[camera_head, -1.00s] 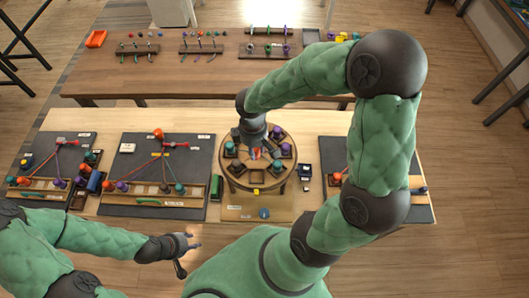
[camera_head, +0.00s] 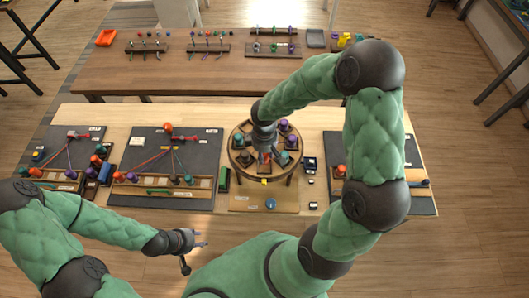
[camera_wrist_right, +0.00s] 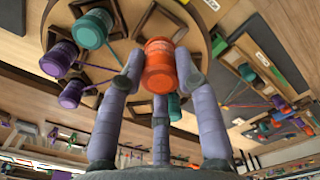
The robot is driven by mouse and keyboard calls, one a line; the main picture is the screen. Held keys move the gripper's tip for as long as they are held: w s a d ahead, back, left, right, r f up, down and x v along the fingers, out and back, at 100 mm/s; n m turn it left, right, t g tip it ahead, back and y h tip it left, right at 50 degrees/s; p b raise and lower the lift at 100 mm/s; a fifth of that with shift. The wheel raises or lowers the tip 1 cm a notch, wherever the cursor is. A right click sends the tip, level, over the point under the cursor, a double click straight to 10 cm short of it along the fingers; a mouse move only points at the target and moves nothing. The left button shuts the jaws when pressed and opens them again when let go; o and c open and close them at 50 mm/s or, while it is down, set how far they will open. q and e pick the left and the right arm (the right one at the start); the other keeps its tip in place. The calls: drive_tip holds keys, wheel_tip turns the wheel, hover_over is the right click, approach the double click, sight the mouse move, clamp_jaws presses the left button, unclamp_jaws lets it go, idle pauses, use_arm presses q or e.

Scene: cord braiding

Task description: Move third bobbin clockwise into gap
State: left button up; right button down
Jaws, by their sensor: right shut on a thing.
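The round wooden braiding disc (camera_head: 234,170) stands on the front table, with teal and purple bobbins in dark square holders around it. My right gripper (camera_head: 266,158) is over the disc. In the right wrist view its fingers (camera_wrist_right: 158,82) are closed around an orange bobbin (camera_wrist_right: 158,60). A teal bobbin (camera_wrist_right: 92,28) and purple bobbins (camera_wrist_right: 58,60) sit left of it there, and another teal bobbin (camera_wrist_right: 174,106) shows behind the fingers. The gripper hides the disc's middle in the head view. My left gripper (camera_head: 203,240) is open and empty in front of the table's near edge.
Dark mats with cords and bobbin racks lie left (camera_head: 162,165) and right (camera_head: 400,190) of the disc. A green block (camera_head: 224,180) and a dark box (camera_head: 310,164) flank it. A rear table (camera_head: 200,75) holds small racks.

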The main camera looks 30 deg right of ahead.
drive_tip(key=shift+f+b, duration=1.35)
drive_tip(key=shift+f, duration=0.45)
drive_tip(key=shift+b, duration=0.3)
idle(0.3)
drive_tip(key=shift+f+b, duration=0.75)
drive_tip(key=shift+f, duration=0.05)
idle(0.5)
drive_tip(key=c, duration=0.8)
unclamp_jaws()
wheel_tip(320, 180, up, 12)
